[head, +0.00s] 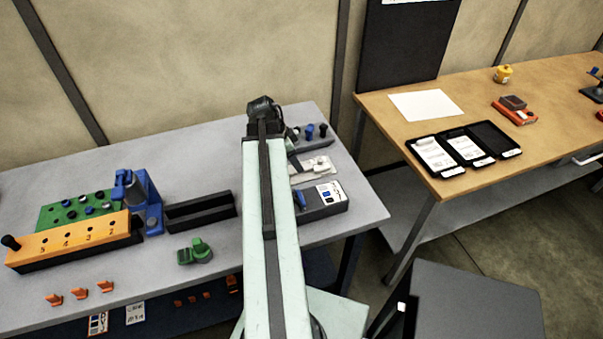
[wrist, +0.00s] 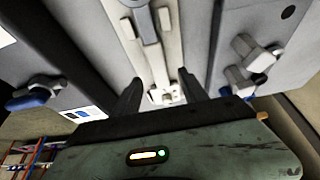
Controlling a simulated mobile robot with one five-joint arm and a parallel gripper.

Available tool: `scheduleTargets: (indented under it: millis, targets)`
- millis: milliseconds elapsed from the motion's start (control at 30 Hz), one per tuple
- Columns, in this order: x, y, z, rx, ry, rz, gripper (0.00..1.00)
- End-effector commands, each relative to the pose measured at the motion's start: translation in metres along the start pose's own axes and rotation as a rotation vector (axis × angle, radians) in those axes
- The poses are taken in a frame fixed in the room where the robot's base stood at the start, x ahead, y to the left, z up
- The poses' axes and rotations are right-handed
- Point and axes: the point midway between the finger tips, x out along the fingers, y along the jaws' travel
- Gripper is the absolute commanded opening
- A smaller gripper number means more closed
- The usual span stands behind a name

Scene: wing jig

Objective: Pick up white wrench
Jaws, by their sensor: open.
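A pale tray (head: 299,178) lies on the grey table to the right of my arm, with a small white object (head: 316,164) on it that looks like the white wrench. In the wrist view a long pale piece (wrist: 160,62) with grey blocks runs between the fingers, with small white parts (wrist: 166,97) near its lower end. I cannot tell the wrench's outline clearly there. My gripper (wrist: 161,88) is open, its two dark fingers apart on either side of the pale piece, and nothing is visibly gripped. In the head view my arm hides the fingers.
A dark grey box (head: 322,206) with a label stands in front of the tray. Blue and dark knobs (head: 310,131) stand behind it. Left are a black open bin (head: 200,213), a green clamp (head: 196,252) and an orange numbered block (head: 75,240). A wooden table (head: 470,100) is at right.

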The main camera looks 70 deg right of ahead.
Motion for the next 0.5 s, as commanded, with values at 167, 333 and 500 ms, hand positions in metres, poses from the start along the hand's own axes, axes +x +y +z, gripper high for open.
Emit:
scheduleTargets:
  millis: [167,333,500]
  targets:
    - [0.037,0.0,0.004,0.002,0.0,0.001,0.51]
    - [0.035,0.001,0.001,0.001,0.0,0.0,0.51]
    - [0.035,0.001,0.001,0.001,0.0,0.0,0.51]
